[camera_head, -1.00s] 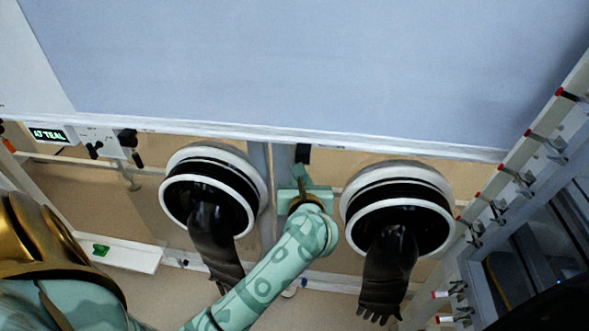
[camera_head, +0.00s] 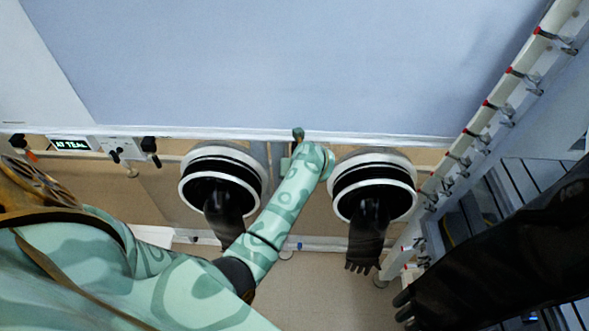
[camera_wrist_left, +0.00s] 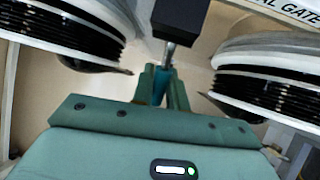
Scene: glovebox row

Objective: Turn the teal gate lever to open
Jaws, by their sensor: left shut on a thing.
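In the left wrist view, my left gripper (camera_wrist_left: 162,92) is shut on the teal gate lever (camera_wrist_left: 161,87). The teal part shows between the fingers. A thin metal rod (camera_wrist_left: 170,55) runs from there to a black block (camera_wrist_left: 180,18). In the head view, my mint patterned left arm reaches up between the two round glove ports, and my gripper (camera_head: 298,150) is at the rail, mostly hidden by the wrist. A small dark upright piece (camera_head: 298,134) shows above it. My right gripper cannot be made out.
Left glove port (camera_head: 222,190) and right glove port (camera_head: 373,188) flank the wrist closely, with black gloves hanging. A display (camera_head: 71,145) reads "AT TEAL". A rack (camera_head: 500,95) with red-tipped pegs stands right. A large black finger-ended shape (camera_head: 500,255) fills the lower right.

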